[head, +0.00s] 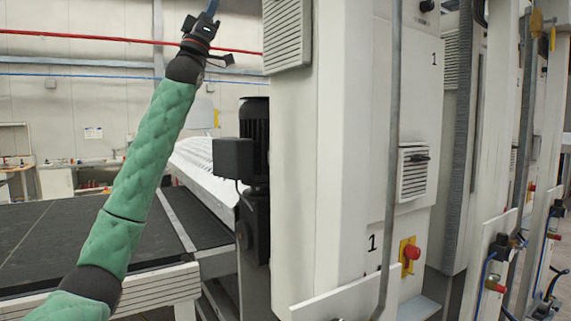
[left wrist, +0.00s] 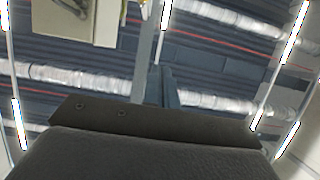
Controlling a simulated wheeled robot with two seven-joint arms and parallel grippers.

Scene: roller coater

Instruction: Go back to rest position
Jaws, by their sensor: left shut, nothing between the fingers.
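My left arm rises from the lower left of the head view, and my left gripper (head: 211,9) points up at the top edge, where its tips are cut off. It is raised in front of the back wall, left of the machine's white cabinet, and touches nothing visible. In the left wrist view the narrow blue-grey fingers (left wrist: 160,78) are together, with nothing held, against the ceiling. My right arm and gripper are not in view.
The roller coater's white cabinet (head: 325,160) fills the middle, with a red stop button (head: 412,252) on its front. A black motor (head: 255,145) juts from its left side. A dark conveyor table (head: 60,237) lies behind my arm. More machine units stand at right.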

